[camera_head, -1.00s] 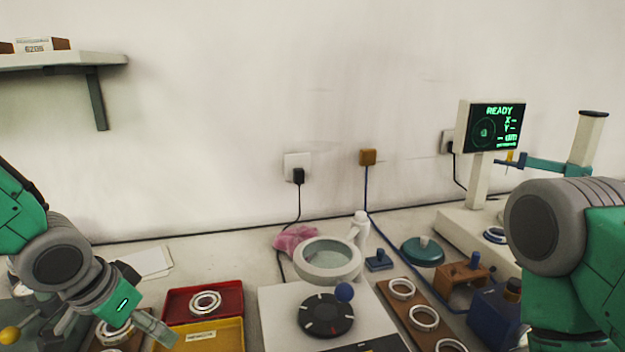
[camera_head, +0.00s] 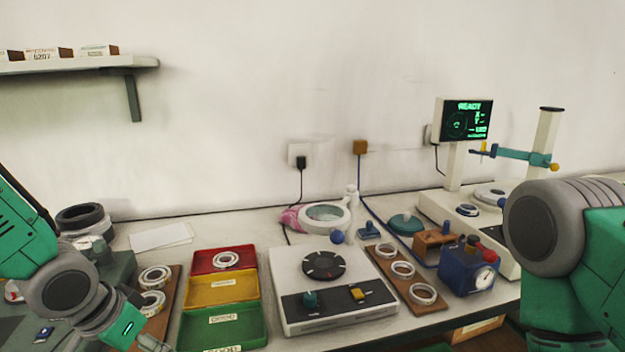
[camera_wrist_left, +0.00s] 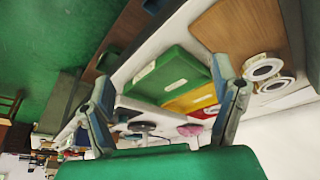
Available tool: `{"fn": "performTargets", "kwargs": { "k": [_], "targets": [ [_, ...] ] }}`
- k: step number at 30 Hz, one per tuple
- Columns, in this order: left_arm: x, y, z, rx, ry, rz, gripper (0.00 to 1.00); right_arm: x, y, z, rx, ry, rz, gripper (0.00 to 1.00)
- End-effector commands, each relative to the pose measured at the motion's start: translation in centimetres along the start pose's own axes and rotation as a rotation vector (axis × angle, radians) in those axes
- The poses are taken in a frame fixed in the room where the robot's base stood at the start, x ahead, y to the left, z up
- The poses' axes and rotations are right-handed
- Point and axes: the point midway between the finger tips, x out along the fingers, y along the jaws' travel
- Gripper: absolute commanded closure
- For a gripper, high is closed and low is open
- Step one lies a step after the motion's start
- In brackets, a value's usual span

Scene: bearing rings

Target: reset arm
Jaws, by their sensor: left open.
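My left gripper (camera_head: 152,342) is at the bottom edge of the head view, its tips partly cut off, left of the green tray (camera_head: 222,328). In the left wrist view its two fingers (camera_wrist_left: 165,95) stand wide apart with nothing between them held. My right arm fills the right edge of the head view; its gripper is out of the picture. A bearing ring (camera_head: 226,259) lies in the red tray (camera_head: 199,266). Two rings (camera_head: 154,276) lie on the left wooden board (camera_head: 171,300). Several rings (camera_head: 402,269) lie on the right wooden board (camera_head: 412,300).
A yellow tray (camera_head: 212,291) sits between the red and green trays. A white device (camera_head: 340,318) with a black dial and a ring magnifier (camera_head: 325,217) stand mid-bench. A blue gauge box (camera_head: 468,273) and a measuring stand with a READY screen (camera_head: 466,120) are at right.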

Motion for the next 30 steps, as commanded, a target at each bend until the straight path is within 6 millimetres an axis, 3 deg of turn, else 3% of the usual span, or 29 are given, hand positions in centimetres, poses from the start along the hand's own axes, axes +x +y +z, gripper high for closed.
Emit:
{"fn": "performTargets", "kwargs": {
  "k": [11, 14, 18, 21, 24, 27, 30],
  "targets": [
    [7.0, 3.1, 8.4, -0.131, -0.100, 0.052, 0.19, 0.0, 0.0, 0.0, 0.000, 0.000, 0.000, 1.00],
    [9.2, 4.0, 12.1, -0.184, -0.142, 0.049, 0.19, 0.0, 0.0, 0.0, 0.000, 0.000, 0.000, 1.00],
    [12.1, 5.3, 19.4, -0.263, -0.216, 0.008, 0.19, 0.0, 0.0, 0.0, 0.000, 0.000, 0.000, 1.00],
    [13.1, 5.8, 24.4, -0.298, -0.262, -0.043, 0.19, 0.0, 0.0, 0.0, 0.000, 0.000, 0.000, 1.00],
    [13.3, 6.0, 27.7, -0.311, -0.291, -0.087, 0.19, 0.0, 0.0, 0.0, 0.000, 0.000, 0.000, 1.00],
    [13.3, 6.1, 29.4, -0.316, -0.307, -0.115, 0.19, 0.0, 0.0, 0.0, 0.000, 0.000, 0.000, 1.00],
    [13.3, 6.0, 29.9, -0.316, -0.309, -0.122, 0.19, 0.0, 0.0, 0.0, 0.000, 0.000, 0.000, 1.00]
  ]
}}
